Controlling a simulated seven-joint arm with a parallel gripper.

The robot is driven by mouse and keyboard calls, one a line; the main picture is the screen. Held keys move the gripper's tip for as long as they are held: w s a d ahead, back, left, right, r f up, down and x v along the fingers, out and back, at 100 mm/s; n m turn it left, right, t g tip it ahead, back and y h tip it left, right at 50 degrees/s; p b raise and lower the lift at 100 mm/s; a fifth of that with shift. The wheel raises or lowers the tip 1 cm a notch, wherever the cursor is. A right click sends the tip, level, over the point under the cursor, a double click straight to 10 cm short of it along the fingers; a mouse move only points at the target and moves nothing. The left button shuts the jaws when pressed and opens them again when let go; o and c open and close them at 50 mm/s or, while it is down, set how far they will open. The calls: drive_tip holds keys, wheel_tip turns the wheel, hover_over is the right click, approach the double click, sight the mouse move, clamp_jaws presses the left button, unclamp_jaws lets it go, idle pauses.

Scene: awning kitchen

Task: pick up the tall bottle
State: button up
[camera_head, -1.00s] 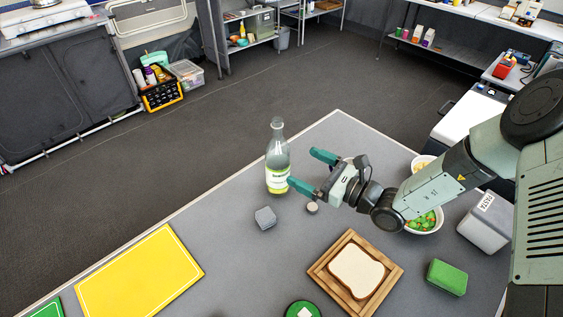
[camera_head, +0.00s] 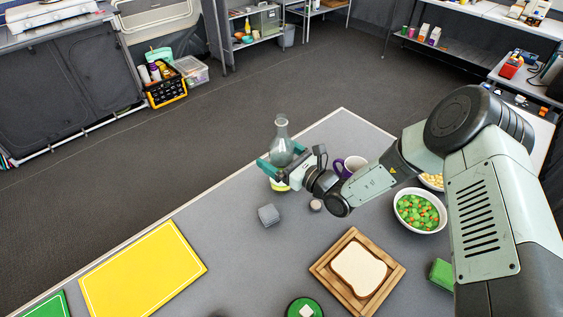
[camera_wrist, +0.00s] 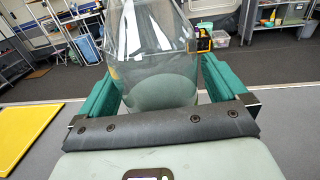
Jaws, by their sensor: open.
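The tall bottle (camera_head: 281,143) is clear glass with a yellow-green lower part and stands upright near the table's far edge. In the head view my gripper (camera_head: 277,166) is at its body and hides much of its label. In the wrist view the bottle (camera_wrist: 158,60) stands between the two green fingers of my gripper (camera_wrist: 160,85), one on each side. The fingers are open; I cannot tell whether either touches the glass. The bottle's top is cut off in the wrist view.
A grey block (camera_head: 268,215) and a small round item (camera_head: 316,205) lie near the gripper. A purple-and-white mug (camera_head: 351,165) and a bowl of vegetables (camera_head: 420,211) stand right. Bread lies on a wooden tray (camera_head: 322,268). A yellow board (camera_head: 143,275) is left.

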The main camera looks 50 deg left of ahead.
drive_tip(key=shift+a, duration=0.45)
drive_tip(key=shift+c, duration=0.3)
drive_tip(key=c, duration=1.1)
drive_tip(key=shift+c, duration=0.2)
drive_tip(key=shift+r, duration=0.1)
